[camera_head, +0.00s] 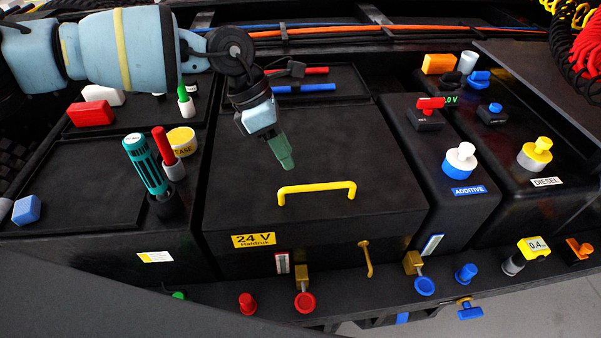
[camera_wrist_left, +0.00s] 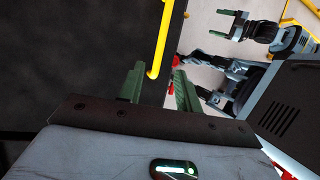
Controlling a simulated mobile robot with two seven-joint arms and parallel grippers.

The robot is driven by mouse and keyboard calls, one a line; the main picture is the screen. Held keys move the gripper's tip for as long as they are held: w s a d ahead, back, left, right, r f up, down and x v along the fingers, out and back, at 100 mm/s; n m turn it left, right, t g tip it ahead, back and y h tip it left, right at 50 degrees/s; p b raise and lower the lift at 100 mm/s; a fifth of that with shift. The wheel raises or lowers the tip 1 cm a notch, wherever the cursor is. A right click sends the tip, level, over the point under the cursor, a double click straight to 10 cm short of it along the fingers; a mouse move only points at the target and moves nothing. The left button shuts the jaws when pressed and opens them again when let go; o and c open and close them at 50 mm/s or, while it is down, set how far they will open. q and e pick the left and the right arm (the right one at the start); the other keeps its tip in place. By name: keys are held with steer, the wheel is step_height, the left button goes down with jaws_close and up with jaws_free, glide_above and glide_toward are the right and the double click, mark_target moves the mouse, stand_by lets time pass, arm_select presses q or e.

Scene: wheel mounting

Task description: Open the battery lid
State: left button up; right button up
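The battery lid (camera_head: 300,150) is a large black cover with a yellow bar handle (camera_head: 317,188) near its front edge. It lies flat and looks closed above a yellow "24 V" label (camera_head: 253,240). My left gripper (camera_head: 287,163) hangs over the lid, just behind and left of the handle, with its green fingers pointing down. In the left wrist view the two green fingers (camera_wrist_left: 158,72) stand apart, and the yellow handle (camera_wrist_left: 162,38) shows in line with the gap between them. The fingers do not visibly grip it.
Left of the lid stand a teal-handled tool (camera_head: 147,165), a red-handled tool (camera_head: 164,147) and a yellow grease tin (camera_head: 181,140). Right are a white-and-blue additive cap (camera_head: 460,160) and a yellow diesel cap (camera_head: 535,153). A red valve (camera_head: 305,302) is on the front ledge.

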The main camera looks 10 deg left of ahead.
arm_select(q)
steer(key=shift+x, duration=3.85)
jaws_close()
